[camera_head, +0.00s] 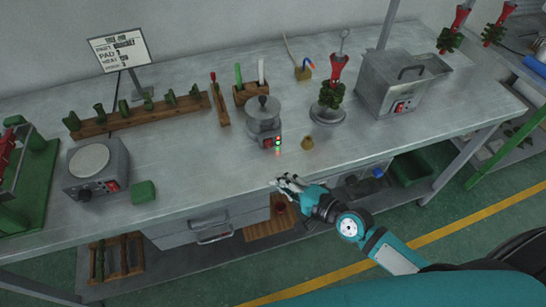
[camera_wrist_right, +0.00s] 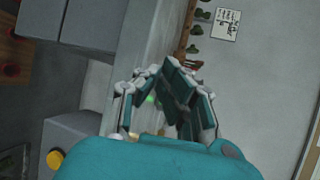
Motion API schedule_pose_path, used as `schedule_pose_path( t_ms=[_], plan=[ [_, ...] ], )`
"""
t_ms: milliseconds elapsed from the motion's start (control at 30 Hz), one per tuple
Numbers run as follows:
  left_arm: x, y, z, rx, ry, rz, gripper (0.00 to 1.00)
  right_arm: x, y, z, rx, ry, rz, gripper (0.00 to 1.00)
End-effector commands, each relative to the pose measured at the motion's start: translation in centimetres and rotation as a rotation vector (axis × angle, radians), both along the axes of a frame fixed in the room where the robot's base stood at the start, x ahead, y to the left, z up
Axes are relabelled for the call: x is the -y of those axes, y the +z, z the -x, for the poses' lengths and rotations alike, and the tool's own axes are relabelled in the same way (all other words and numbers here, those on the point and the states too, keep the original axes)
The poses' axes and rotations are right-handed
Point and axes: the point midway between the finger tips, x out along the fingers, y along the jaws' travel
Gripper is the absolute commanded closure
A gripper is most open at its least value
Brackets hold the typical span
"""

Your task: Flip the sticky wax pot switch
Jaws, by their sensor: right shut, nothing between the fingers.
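The sticky wax pot (camera_head: 263,115) is a small grey metal pot with a lid and dark knob, standing on the bench near the middle in the head view. A switch box (camera_head: 268,141) with a dark reddish switch and small red and green lights is on its front. My right gripper (camera_head: 277,184) is shut and empty at the bench's front edge, below and apart from the switch. In the right wrist view its closed fingers (camera_wrist_right: 178,85) fill the middle, and a green glow shows behind them. The switch position is too small to tell. My left gripper is not in view.
A hot plate (camera_head: 97,165) with a green block (camera_head: 143,192) sits at left. A wooden rack (camera_head: 140,117) stands behind. A wax tree on a round base (camera_head: 327,115) and a grey metal tank (camera_head: 396,85) stand right. A small brown piece (camera_head: 307,142) lies beside the pot.

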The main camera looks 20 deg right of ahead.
Motion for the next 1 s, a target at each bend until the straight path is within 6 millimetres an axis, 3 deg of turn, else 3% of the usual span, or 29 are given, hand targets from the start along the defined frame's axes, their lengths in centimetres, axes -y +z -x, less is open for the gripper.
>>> schedule_pose_path(
  t_ms=[100, 233, 567, 733, 1000],
  plan=[
    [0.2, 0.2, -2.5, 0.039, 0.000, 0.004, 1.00, 0.0, -0.1, -0.2, -0.012, -0.005, -0.020, 1.00],
    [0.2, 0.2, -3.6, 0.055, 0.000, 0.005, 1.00, 0.0, -0.1, -0.2, -0.012, -0.005, -0.020, 1.00],
    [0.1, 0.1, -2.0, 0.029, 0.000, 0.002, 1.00, -0.1, 0.1, -1.2, -0.009, -0.005, -0.018, 1.00],
    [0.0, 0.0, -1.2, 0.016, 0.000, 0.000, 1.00, -0.1, 0.4, -3.4, -0.006, -0.006, -0.017, 1.00],
    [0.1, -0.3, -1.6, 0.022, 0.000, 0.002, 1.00, -0.2, 0.7, -7.0, -0.008, -0.005, -0.017, 1.00]
  ],
)
